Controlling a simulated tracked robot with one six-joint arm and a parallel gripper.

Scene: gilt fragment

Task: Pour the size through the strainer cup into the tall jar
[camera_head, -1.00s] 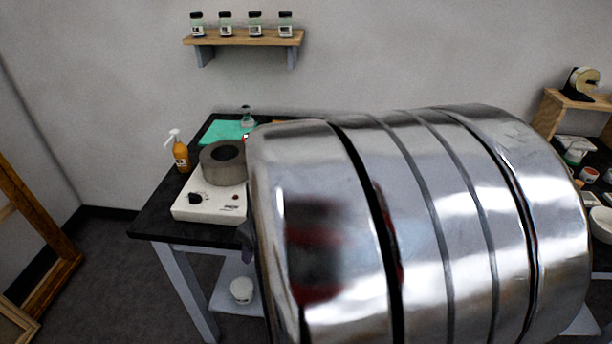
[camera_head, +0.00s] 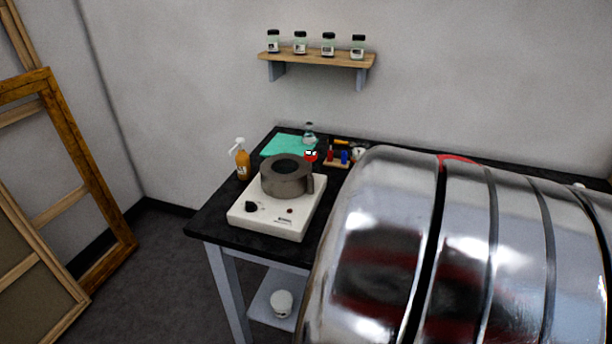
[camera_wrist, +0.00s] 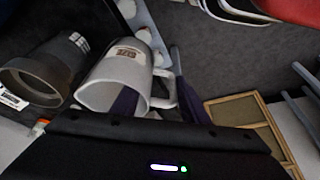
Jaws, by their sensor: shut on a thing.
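In the wrist view, my gripper (camera_wrist: 160,90) is shut on a white mug (camera_wrist: 98,90) with a handle and a small label that seems to read SIZE. Its dark fingers show around the mug and handle; the mug's contents cannot be made out. To its left in that view is a dark grey round vessel (camera_wrist: 58,62) with a wide mouth and a white label; I cannot tell what it is. My gripper and the mug are not visible in the head view. I cannot pick out the strainer cup or tall jar with certainty.
A white hotplate (camera_head: 262,220) bearing a grey thick-walled round pot (camera_head: 288,190) stands on a black table (camera_head: 212,215). An amber pump bottle (camera_head: 243,165), a green mat (camera_head: 285,146) and small items are behind. Wooden frames (camera_head: 118,200) lean at left. My arm hides the table's right part.

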